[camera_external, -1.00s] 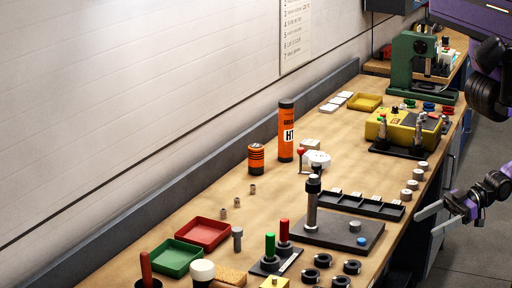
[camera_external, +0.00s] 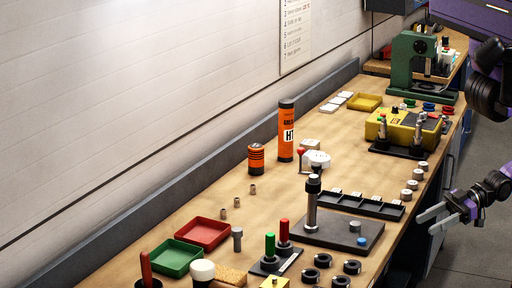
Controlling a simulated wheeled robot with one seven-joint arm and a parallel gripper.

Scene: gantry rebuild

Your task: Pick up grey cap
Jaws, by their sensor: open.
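Several small grey caps stand in a row along the right edge of the bench; the nearest grey cap (camera_external: 406,195) is closest to my gripper. Another grey cap (camera_external: 355,227) sits on a dark plate (camera_external: 325,234), just behind a blue cap (camera_external: 361,241). I cannot tell which one the task names. My gripper (camera_external: 425,224) is open and empty, with its two light fingers pointing left. It is beyond the bench's right edge in the picture, apart from all the caps.
A yellow box (camera_external: 390,128) with upright parts stands farther back. Orange cylinders (camera_external: 286,130) stand near the wall. The aisle right of the bench is free.

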